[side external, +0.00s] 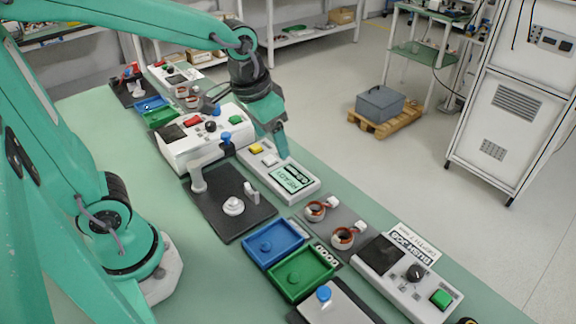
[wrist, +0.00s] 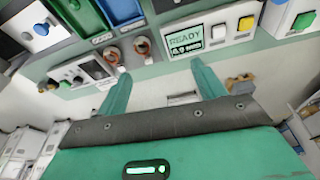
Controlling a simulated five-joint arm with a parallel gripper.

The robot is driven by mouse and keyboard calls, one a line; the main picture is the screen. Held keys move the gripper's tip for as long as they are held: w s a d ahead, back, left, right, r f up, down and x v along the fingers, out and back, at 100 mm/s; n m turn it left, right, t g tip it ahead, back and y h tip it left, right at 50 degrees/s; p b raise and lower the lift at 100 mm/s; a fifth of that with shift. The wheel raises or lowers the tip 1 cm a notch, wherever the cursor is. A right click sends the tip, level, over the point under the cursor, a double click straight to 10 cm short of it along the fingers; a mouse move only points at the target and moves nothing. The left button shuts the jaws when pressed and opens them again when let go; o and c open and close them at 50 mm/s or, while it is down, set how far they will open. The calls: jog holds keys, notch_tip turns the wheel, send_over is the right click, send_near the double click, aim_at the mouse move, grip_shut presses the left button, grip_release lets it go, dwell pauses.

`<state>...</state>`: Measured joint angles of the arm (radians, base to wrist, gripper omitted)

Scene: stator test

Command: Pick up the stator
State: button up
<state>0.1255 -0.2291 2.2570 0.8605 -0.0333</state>
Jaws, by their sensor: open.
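Two stators, copper-coloured rings with white connectors, lie on a grey mat. In the side external view one stator (side external: 316,211) is nearer the display unit and the other stator (side external: 343,237) is nearer the front. Both show in the wrist view, one at left (wrist: 112,54) and one beside it (wrist: 142,45). My gripper (side external: 279,152) is above the white display unit (side external: 305,191), up and left of the stators. In the wrist view my gripper (wrist: 162,86) has its fingers spread, with nothing between them.
A blue tray (side external: 249,254) and a green tray (side external: 325,288) lie left of the stators. A white knob-and-button box (side external: 420,298) stands to the right. A black fixture plate (side external: 222,218) and a larger control box (side external: 180,155) are nearby. Two more stators (side external: 181,92) lie farther back.

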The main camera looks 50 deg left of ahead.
aim_at(315, 206)
jog(key=shift+w+d+f+m+g, duration=0.2)
jog(key=shift+w+d+f+g, duration=0.65)
jog(key=shift+f, duration=2.45)
jog(key=shift+w+d+f+m+g, duration=0.2)
jog(key=shift+w+d+f, duration=1.3)
jog(key=shift+f, duration=1.75)
jog(key=shift+w+d+f+m+g, duration=0.35)
jog(key=shift+w+d+f, duration=0.8)
jog(key=shift+f, duration=2.15)
jog(key=shift+w+a, duration=0.15)
jog(key=shift+a, duration=0.05)
jog(key=shift+c, duration=0.2)
jog(key=c, duration=1.1)
